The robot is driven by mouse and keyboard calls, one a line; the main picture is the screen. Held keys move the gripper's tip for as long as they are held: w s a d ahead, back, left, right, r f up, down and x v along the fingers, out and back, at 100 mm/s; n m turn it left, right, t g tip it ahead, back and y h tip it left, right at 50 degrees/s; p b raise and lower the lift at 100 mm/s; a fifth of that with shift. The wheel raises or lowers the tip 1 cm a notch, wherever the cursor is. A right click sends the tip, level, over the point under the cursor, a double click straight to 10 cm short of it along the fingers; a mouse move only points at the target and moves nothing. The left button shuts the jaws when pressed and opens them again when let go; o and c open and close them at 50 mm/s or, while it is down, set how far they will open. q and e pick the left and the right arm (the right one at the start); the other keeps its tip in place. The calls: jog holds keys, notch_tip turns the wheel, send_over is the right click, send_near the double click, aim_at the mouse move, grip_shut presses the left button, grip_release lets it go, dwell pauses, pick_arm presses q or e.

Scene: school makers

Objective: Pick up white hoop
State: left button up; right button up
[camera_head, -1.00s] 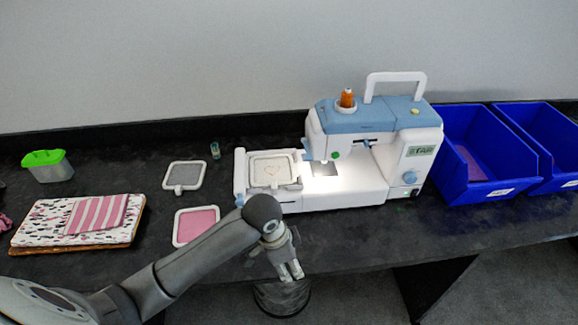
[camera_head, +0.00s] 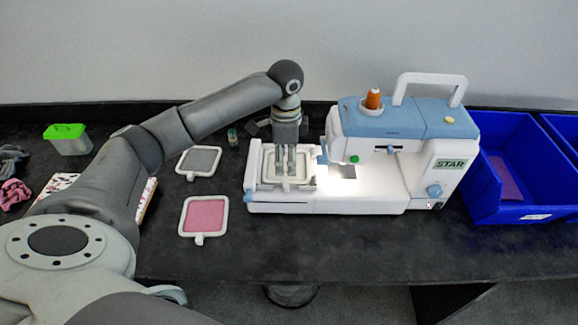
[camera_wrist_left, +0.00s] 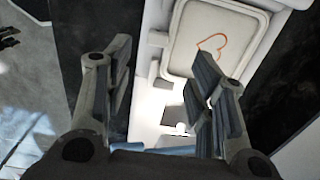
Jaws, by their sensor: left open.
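A white hoop (camera_head: 269,170) holding pale fabric sits on the left end of the sewing machine (camera_head: 385,185). In the left wrist view the hoop (camera_wrist_left: 222,40) shows a red heart outline on its fabric. My left gripper (camera_head: 286,168) is open and points down over this hoop, hiding part of it. In the wrist view its fingers (camera_wrist_left: 162,75) are apart with nothing between them gripped; whether they touch the hoop cannot be told. Two other white-framed hoops lie on the table: one with grey fabric (camera_head: 200,161), one with pink fabric (camera_head: 204,214). My right gripper is not in view.
Blue bins (camera_head: 515,165) stand at the right. A green-lidded container (camera_head: 68,140) is at the back left. A small vial (camera_head: 232,137) stands behind the grey-fabric hoop. The black table (camera_head: 270,238) is clear in front of the machine.

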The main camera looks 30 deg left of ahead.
aim_at(286, 183)
pick_arm(q)
notch_tip(286, 183, down, 3)
jog(key=shift+s+f, duration=0.1)
notch_tip(286, 183, down, 4)
jog(key=shift+s+f+p, duration=0.1)
jog(key=shift+s+p, duration=0.05)
jog(key=shift+p, duration=0.9)
jog(key=shift+f, duration=0.55)
jog(key=c, duration=1.1)
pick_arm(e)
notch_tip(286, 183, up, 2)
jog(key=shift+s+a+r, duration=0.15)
